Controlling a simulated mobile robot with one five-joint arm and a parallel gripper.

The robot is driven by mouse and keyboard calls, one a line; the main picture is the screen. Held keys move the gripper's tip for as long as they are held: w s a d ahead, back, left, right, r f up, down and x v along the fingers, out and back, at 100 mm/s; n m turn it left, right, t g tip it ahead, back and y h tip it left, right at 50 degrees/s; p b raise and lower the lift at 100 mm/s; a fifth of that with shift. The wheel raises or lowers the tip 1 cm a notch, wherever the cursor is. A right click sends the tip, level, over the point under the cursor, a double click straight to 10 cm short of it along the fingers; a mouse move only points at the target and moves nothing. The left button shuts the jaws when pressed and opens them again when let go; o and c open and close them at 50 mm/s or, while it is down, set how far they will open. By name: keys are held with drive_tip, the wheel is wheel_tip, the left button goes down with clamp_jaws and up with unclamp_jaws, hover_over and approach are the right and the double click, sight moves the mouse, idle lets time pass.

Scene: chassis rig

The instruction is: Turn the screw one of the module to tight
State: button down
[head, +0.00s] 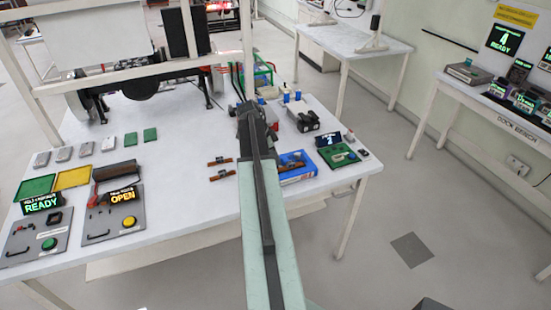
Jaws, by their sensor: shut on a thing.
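My arm reaches up the middle of the head view over the white workbench. My gripper (251,112) is at its far end, small and dark, seen from behind. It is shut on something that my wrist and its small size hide. A grey-black unit with round parts (305,118) lies on the bench to the right of my gripper and may be the module; I cannot be sure. The screws are too small to make out. I cannot tell whether my gripper touches the module.
A blue tray (305,173) and a green board (339,155) lie right of my arm. Two small brown-black parts (221,161) lie left of it. Panels reading READY (43,204) and OPEN (123,196) stand front left. A wheeled chassis (135,80) stands behind. Floor at right is mostly clear.

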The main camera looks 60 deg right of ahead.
drive_tip(key=shift+w+m+y, duration=0.2)
drive_tip(key=shift+m+y, duration=0.2)
drive_tip(key=shift+m, duration=0.6)
drive_tip(key=c, duration=1.3)
unclamp_jaws()
drive_tip(key=shift+r, duration=0.1)
drive_tip(key=p+v, duration=0.7)
drive_tip(key=shift+w+r, duration=0.25)
